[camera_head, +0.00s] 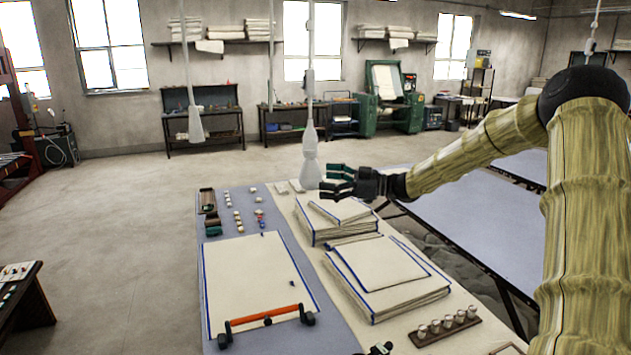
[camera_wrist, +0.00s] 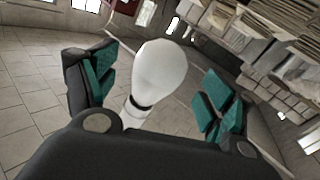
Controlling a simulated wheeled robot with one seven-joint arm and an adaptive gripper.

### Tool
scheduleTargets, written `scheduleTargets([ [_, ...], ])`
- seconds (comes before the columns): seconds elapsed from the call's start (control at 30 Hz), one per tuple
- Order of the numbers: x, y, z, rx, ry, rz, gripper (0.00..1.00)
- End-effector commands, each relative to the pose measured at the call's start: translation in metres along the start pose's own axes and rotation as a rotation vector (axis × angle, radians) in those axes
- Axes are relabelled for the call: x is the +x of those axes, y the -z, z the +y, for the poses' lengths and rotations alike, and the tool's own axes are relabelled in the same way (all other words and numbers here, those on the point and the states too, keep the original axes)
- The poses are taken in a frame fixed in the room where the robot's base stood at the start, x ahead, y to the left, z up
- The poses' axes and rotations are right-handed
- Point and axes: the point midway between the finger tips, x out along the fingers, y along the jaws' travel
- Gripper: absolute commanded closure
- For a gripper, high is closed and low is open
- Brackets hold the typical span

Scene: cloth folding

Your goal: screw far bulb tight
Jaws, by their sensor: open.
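A white bulb (camera_head: 311,174) hangs at the end of a long pale cord and fitting (camera_head: 310,100) over the far end of the work table. My gripper (camera_head: 327,182) is at the bulb's right side, its teal-padded fingers pointing left. In the wrist view the bulb (camera_wrist: 160,78) is upright-leaning between the two open fingers (camera_wrist: 153,92), with space on both sides. A dark ring shows at its neck, with a white part beyond. I cannot tell from these views whether any finger touches it, nor how its thread sits.
Another hanging lamp (camera_head: 190,110) is at the left, apart from my gripper. The table below holds stacked cloths (camera_head: 385,270), a flat cloth (camera_head: 250,280) with an orange-handled tool (camera_head: 265,317), and a rack of small cups (camera_head: 445,328). Open floor (camera_head: 120,230) lies left.

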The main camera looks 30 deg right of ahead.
Motion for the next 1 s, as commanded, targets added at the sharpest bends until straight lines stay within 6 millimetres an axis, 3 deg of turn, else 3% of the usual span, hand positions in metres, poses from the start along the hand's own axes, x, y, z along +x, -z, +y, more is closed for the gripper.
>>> scheduleTargets([
  [0.2, -0.039, 0.000, 0.001, 0.000, -0.001, 0.000, 0.17],
  [0.4, -0.061, -0.001, 0.001, 0.000, -0.001, 0.000, 0.17],
  [1.0, -0.069, -0.001, 0.001, 0.001, -0.001, 0.001, 0.17],
])
